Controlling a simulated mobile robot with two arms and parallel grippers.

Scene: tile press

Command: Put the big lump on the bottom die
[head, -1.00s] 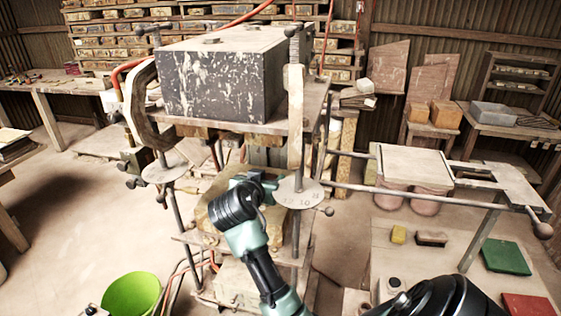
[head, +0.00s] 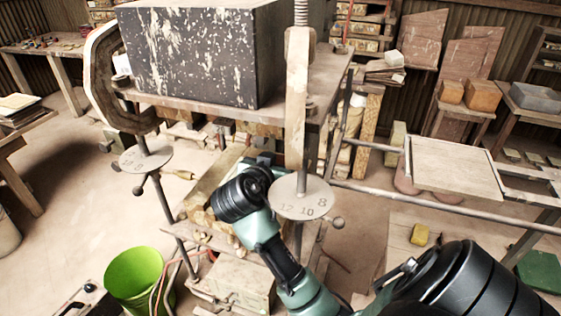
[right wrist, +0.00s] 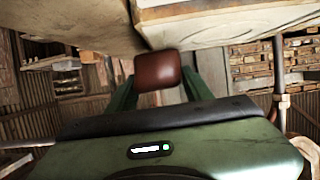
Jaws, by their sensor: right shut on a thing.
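My right gripper (head: 264,162) reaches in under the press's upper plate, behind the front right post. In the right wrist view, its two green fingers are shut on a smooth red-brown lump (right wrist: 158,70). The lump is hidden in the head view by my wrist and the post. A yellowish-brown block (head: 207,188), which looks like the bottom die, lies low in the press beside my wrist. In the right wrist view a pale block (right wrist: 225,22) is close to the lump; I cannot tell whether they touch. My left gripper is not in view.
The press's big black block (head: 200,60) hangs above my gripper. A round numbered disc (head: 300,198) on the post is close to my wrist. A side frame with a board (head: 455,168) stands at right. A green bucket (head: 134,278) is on the floor at left.

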